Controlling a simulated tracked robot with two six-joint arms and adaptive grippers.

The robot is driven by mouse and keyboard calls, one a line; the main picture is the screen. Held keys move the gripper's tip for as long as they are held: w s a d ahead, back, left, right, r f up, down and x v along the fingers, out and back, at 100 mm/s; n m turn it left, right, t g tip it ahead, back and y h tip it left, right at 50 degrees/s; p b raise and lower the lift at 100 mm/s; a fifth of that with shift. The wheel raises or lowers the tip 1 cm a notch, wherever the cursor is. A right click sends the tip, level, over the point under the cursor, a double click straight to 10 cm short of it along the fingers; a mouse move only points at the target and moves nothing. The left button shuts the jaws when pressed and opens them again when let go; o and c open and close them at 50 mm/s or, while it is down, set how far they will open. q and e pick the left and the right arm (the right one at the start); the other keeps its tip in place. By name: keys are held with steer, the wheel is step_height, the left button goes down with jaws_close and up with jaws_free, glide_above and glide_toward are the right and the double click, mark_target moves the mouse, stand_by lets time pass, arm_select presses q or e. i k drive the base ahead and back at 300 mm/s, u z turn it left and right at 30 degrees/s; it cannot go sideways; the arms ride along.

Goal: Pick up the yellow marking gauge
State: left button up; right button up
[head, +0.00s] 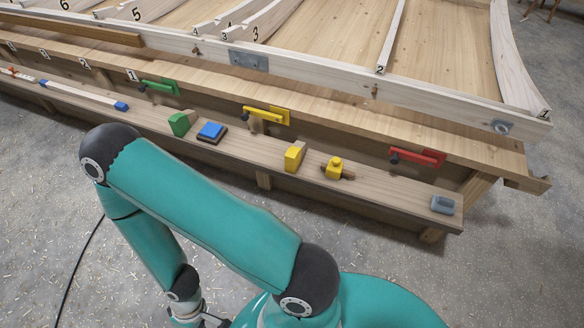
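A small yellow block with a knob on top and a dark brown wooden piece at its right side (335,169), which looks like the yellow marking gauge, lies on the low wooden ledge right of centre. My teal arm fills the lower middle, bends at the left and runs down to the bottom edge, well short of the gauge. Its gripper fingers are not visible. My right gripper does not show.
The ledge also holds a green block (180,124), a blue block on a dark base (211,131), a blue-ended strip (121,106) and a grey piece (443,205). Green, yellow (266,115) and red (417,157) clamps line the bench front behind. Gaps of bare ledge lie between.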

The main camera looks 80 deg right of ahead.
mark_target(335, 169)
steer(key=u, duration=0.35)
steer(key=i, duration=0.45)
steer(key=z, duration=2.2)
steer(key=i, duration=0.25)
steer(key=z, duration=2.2)
steer(key=k, duration=0.5)
steer(key=z, duration=0.35)
steer(key=i, duration=1.55)
steer(key=u, duration=0.4)
